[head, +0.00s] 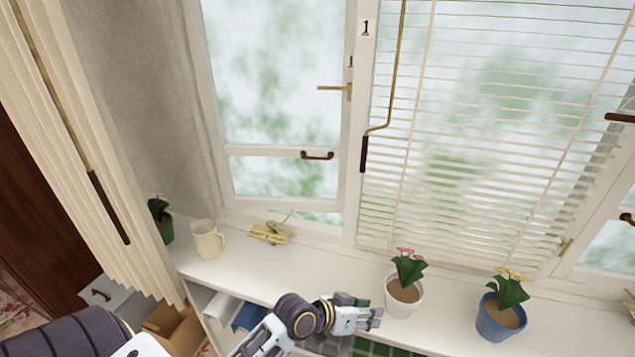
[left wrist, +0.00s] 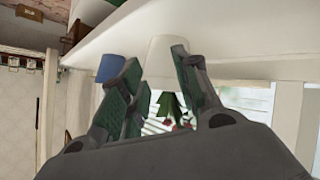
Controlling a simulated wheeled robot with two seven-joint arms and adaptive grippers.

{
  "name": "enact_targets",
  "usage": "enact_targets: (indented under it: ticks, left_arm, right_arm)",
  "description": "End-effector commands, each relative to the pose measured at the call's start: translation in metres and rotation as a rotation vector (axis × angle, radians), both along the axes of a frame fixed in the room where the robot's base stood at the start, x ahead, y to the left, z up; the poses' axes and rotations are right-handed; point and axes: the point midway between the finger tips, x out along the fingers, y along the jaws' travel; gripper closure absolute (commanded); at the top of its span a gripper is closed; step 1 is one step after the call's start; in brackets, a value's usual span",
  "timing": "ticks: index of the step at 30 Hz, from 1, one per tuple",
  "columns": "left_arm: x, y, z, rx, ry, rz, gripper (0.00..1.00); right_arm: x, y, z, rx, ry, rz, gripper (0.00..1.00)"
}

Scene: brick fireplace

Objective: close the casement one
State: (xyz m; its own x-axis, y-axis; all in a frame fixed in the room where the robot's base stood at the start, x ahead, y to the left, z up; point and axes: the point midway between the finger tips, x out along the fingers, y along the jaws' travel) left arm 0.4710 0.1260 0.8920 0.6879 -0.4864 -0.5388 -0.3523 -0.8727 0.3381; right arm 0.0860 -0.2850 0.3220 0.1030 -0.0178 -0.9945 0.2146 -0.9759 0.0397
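Casement one (head: 280,75) is the white-framed window at the left of the head view, with a "1" on its frame and another on the post beside it. It looks ajar: a strip of outdoors shows below its bottom rail. It carries a brass lever handle (head: 336,88) pointing left and a brown pull handle (head: 317,155) on its lower crossbar. My left gripper (head: 371,311) is low over the sill's front edge, just left of the white flowerpot (head: 403,297), well below the casement. In the left wrist view its green-padded fingers (left wrist: 157,75) are apart and empty. My right gripper is out of view.
The sill (head: 340,270) holds a cream mug (head: 207,239), a brass ornament (head: 270,232), a green potted plant (head: 162,222) and a blue flowerpot (head: 500,318). Blinds (head: 490,130) with a hanging crank (head: 385,120) cover the middle window. A curtain (head: 90,130) hangs left.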

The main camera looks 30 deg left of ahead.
Motion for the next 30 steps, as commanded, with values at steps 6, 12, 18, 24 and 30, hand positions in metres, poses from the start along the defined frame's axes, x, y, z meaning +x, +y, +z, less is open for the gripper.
enact_targets:
  ticks: [6, 12, 18, 24, 30]
  left_arm:
    - [0.035, -0.009, 0.048, -0.19, -0.156, 0.028, 0.68]
    - [0.063, -0.004, 0.093, -0.365, -0.284, 0.081, 0.68]
    - [0.088, 0.015, 0.135, -0.538, -0.393, 0.164, 0.68]
    - [0.111, 0.045, 0.172, -0.703, -0.487, 0.272, 0.68]
    - [0.131, 0.085, 0.199, -0.857, -0.559, 0.405, 0.68]
  right_arm:
    - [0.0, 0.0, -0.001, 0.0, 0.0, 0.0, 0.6]
    - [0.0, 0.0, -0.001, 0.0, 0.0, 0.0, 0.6]
    - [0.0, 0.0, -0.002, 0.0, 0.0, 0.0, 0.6]
    - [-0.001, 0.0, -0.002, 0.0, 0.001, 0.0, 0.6]
    - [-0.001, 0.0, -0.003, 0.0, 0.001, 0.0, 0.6]
